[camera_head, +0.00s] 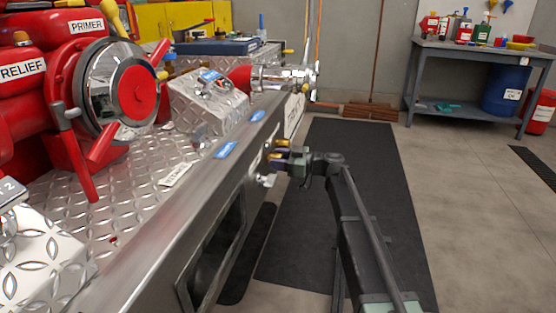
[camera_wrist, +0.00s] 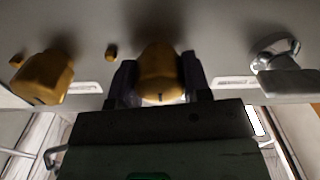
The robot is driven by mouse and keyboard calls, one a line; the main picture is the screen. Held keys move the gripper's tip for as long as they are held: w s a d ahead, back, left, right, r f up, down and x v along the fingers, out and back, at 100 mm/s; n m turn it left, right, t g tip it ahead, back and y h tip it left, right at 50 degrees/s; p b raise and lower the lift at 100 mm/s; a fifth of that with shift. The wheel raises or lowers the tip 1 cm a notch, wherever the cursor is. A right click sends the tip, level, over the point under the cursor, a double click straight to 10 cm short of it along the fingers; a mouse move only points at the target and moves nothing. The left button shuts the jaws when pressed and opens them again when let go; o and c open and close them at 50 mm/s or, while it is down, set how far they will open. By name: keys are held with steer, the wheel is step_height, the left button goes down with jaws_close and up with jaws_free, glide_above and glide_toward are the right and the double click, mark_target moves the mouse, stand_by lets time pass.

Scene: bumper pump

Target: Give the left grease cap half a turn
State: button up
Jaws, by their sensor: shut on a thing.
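Two brass-yellow grease caps stick out of the side of the steel panel (camera_head: 225,165). In the wrist view one cap (camera_wrist: 160,72) is in the middle, with a small dark mark at its lower edge. My gripper (camera_wrist: 158,85) has a dark finger on either side of it and is shut on it. The other cap (camera_wrist: 42,78) is apart, at the left of the wrist view. In the head view my gripper (camera_head: 278,160) is at the panel's side, nearer the camera than the upper yellow cap (camera_head: 283,143); the fingers largely hide the held cap.
A silver fitting (camera_wrist: 283,68) sits close to the right of the held cap in the wrist view. A small brass knob (camera_wrist: 111,52) lies between the caps. A black mat (camera_head: 350,145) and open floor lie right of the panel. A workbench (camera_head: 480,55) stands at the back.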

steer(key=shift+m, duration=0.4)
